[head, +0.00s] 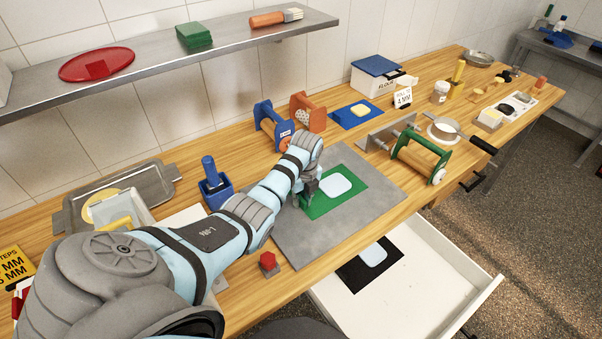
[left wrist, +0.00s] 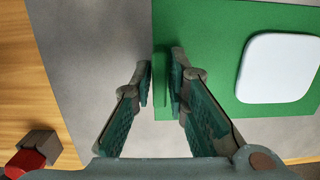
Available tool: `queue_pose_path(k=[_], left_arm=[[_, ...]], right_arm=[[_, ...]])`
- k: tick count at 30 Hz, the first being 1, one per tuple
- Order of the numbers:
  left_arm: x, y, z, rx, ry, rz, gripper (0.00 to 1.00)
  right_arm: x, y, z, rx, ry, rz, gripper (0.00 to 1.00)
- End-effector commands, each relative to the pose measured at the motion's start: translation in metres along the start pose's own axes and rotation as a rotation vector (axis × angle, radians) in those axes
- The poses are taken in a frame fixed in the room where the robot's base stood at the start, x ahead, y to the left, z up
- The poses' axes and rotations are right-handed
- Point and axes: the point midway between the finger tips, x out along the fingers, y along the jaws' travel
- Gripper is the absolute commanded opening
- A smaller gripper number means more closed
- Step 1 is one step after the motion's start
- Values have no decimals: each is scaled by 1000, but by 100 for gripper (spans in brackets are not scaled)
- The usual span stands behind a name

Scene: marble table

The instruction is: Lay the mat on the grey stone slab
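A green mat (head: 318,207) with a pale rounded square (head: 336,184) lies flat on the grey stone slab (head: 350,232). The mat also shows in the left wrist view (left wrist: 215,60), with bare slab (left wrist: 95,50) to its left. My left gripper (head: 308,200) is low at the mat's left edge. In the left wrist view its fingers (left wrist: 161,85) stand slightly apart, one over the slab and one over the mat's border. The gap looks narrow and no clear grip shows. My right gripper is not in view.
An open white drawer (head: 470,290) below the table holds a black mat (head: 352,272). A red-topped block (head: 268,262) and a blue holder (head: 214,185) stand left of the slab. Coloured rollers (head: 272,125) stand behind it; a green roller (head: 420,160) is at its right.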

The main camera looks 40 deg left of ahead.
Motion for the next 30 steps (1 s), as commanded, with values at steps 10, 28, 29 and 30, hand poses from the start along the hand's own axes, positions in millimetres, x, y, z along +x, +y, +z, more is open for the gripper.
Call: queue_pose_path(k=[10, 28, 29, 30], left_arm=[[-1, 0, 0, 0, 0, 0, 30], [-116, -1, 1, 0, -1, -3, 30], [-119, -1, 1, -1, -1, -3, 30], [-122, -1, 1, -1, -1, -2, 30]], right_arm=[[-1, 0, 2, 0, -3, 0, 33], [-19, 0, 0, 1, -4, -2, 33], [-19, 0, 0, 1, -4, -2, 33], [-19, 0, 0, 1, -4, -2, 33]])
